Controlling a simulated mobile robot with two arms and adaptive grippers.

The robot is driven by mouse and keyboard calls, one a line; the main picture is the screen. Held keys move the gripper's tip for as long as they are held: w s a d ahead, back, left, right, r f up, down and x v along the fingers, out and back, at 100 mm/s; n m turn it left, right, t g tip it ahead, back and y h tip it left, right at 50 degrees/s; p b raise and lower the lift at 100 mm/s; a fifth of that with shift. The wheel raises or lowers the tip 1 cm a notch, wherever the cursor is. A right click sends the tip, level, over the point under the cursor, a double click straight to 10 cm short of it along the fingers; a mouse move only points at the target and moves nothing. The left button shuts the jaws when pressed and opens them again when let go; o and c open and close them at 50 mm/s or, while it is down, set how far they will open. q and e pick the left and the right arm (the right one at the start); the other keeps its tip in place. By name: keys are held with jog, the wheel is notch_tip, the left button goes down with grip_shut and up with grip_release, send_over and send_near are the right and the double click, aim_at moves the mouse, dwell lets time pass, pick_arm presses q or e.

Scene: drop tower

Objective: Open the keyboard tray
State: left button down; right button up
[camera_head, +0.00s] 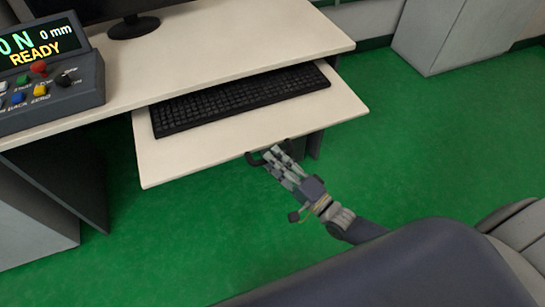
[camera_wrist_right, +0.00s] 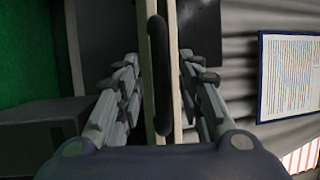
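The cream keyboard tray (camera_head: 215,152) sticks out from under the desktop, with a black keyboard (camera_head: 240,99) lying on it. A dark handle (camera_head: 254,160) is on the tray's front edge. My right gripper (camera_head: 272,155) is at this handle, reaching in from the lower right. In the right wrist view the dark handle (camera_wrist_right: 159,75) and the pale tray edge run between the two fingers of the gripper (camera_wrist_right: 158,62). The fingers stand apart, with a visible gap on each side of the handle. My left gripper is not in view.
The desktop (camera_head: 215,45) carries a control box (camera_head: 45,75) with a lit READY display and a monitor stand (camera_head: 133,27). A grey cabinet (camera_head: 445,40) stands at the back right. Green floor (camera_head: 420,130) lies open right of the tray. A framed sheet (camera_wrist_right: 290,78) shows in the wrist view.

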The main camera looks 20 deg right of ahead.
jog(key=v, duration=1)
jog(key=shift+s, duration=0.25)
jog(key=shift+d, duration=0.15)
